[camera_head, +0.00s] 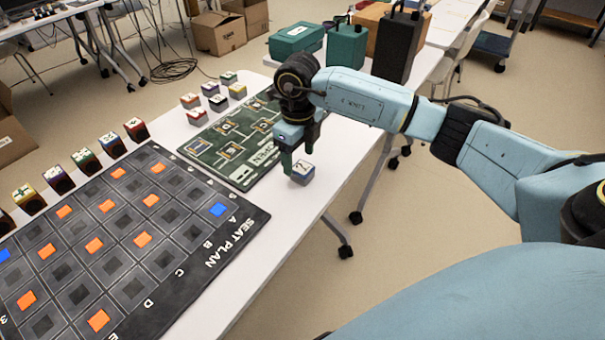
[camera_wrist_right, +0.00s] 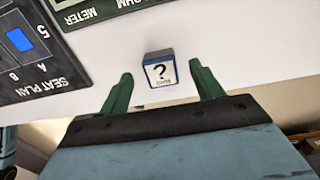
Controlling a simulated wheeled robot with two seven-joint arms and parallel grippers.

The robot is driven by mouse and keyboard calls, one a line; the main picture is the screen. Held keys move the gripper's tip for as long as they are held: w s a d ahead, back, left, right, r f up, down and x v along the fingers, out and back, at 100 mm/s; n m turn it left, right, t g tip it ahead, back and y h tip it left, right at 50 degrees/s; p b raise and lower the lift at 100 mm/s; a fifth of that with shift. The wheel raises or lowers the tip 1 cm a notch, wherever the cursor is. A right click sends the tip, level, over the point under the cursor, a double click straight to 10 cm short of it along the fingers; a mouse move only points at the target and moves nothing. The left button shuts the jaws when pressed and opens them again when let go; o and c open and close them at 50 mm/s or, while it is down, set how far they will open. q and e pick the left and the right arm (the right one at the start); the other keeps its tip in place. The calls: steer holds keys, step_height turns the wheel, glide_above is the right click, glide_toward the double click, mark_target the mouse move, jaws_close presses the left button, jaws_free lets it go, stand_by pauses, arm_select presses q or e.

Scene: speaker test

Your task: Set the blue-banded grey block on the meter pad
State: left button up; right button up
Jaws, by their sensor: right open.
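The grey block with a blue band (camera_head: 302,173) stands on the white table near its right edge, beside the green board. My right gripper (camera_head: 297,158) is open just above the block. In the right wrist view its fingers (camera_wrist_right: 161,72) stand either side of the block, with gaps. The green board (camera_head: 208,160) lies left of the gripper. The word METER and part of a white-outlined pad (camera_wrist_right: 62,4) show at the wrist view's top edge. My left gripper is out of view.
A dark seat plan board (camera_head: 250,222) with orange and blue squares fills the table's near left. Several labelled blocks (camera_head: 136,129) line its far side, and more (camera_head: 218,102) stand beyond the green board. Green cases (camera_head: 296,40) stand at the table's far end.

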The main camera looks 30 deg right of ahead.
mark_target(298, 165)
steer(key=shift+f+b, duration=0.45)
steer(key=shift+f, duration=1.55)
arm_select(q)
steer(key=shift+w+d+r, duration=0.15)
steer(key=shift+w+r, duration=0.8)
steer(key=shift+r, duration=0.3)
arm_select(e)
steer(key=c, duration=1.2)
